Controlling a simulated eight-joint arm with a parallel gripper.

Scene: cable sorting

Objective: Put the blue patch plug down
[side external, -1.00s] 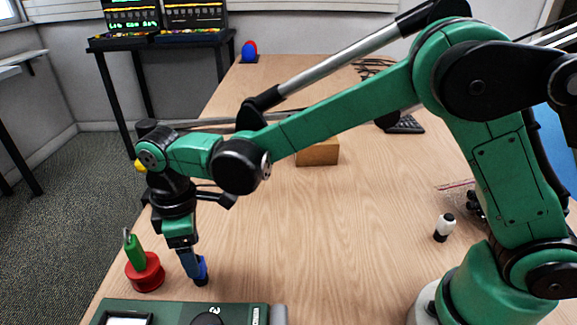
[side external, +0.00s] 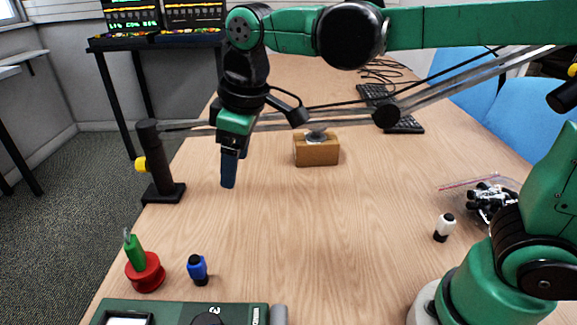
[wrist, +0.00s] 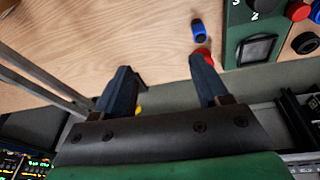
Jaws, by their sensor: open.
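The blue patch plug (side external: 197,269), with a black end, stands upright on the wooden table, just right of a red spool-like base (side external: 145,272) with a green plug in it. It also shows in the wrist view (wrist: 198,31) near the top, beyond my fingers. My gripper (side external: 229,184) hangs above the table, higher than the blue plug and farther back, apart from it. In the wrist view the two dark fingers (wrist: 164,88) are spread wide with nothing between them.
A green instrument box (side external: 180,312) lies at the front edge. A black post on a base (side external: 164,193) stands at the left table edge. A wooden block (side external: 317,150) is behind. A white and black plug (side external: 444,228) stands at right. The middle table is clear.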

